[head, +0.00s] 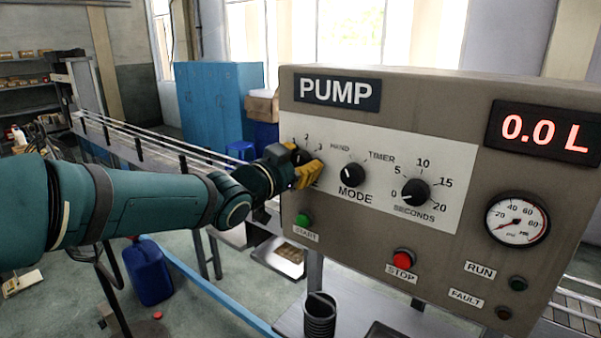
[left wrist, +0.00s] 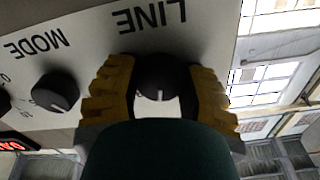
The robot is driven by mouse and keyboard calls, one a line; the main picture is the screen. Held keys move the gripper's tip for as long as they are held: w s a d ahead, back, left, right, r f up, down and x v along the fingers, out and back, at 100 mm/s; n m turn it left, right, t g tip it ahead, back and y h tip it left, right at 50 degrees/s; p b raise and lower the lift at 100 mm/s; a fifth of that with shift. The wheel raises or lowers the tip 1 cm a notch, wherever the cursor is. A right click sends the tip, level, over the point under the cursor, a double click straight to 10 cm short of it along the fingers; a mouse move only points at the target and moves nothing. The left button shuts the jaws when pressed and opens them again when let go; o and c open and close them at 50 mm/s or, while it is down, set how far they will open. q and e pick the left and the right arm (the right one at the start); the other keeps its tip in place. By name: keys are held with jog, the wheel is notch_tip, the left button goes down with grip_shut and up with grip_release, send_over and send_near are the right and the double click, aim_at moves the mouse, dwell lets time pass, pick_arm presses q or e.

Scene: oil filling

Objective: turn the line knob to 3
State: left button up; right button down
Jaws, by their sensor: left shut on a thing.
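The line knob (left wrist: 155,76) is a black round knob with a white pointer mark. It shows in the left wrist view between the yellow finger pads, under the upside-down LINE label. In the head view it is mostly hidden behind my left gripper (head: 307,172), with the scale numbers 1, 2 and 3 showing just above. My left gripper, also seen in the left wrist view (left wrist: 160,95), is shut on the line knob, a yellow finger on each side. The exact number the pointer marks cannot be read. My right gripper is not in view.
The grey pump panel (head: 478,225) also carries the mode knob (head: 354,174), the seconds knob (head: 415,192), the start button (head: 302,220) and the stop button (head: 403,258). A gauge (head: 517,219) and a 0.0 L display (head: 540,132) are at right. A conveyor stands behind my left arm.

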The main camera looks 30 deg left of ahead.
pick_arm(q)
jog(key=m+b, duration=0.2)
jog(key=shift+f+m+b, duration=0.15)
jog(key=shift+m+b, duration=0.15)
jog(key=shift+b, duration=0.1)
jog(key=shift+m+b, duration=1.4)
jog(key=shift+m, duration=0.4)
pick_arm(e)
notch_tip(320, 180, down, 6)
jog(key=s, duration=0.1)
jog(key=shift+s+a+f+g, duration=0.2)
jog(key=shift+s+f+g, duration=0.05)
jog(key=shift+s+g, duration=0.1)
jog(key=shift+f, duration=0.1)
pick_arm(q)
jog(key=o, duration=1.2)
jog(key=s, duration=1.2)
jog(key=shift+a, duration=0.4)
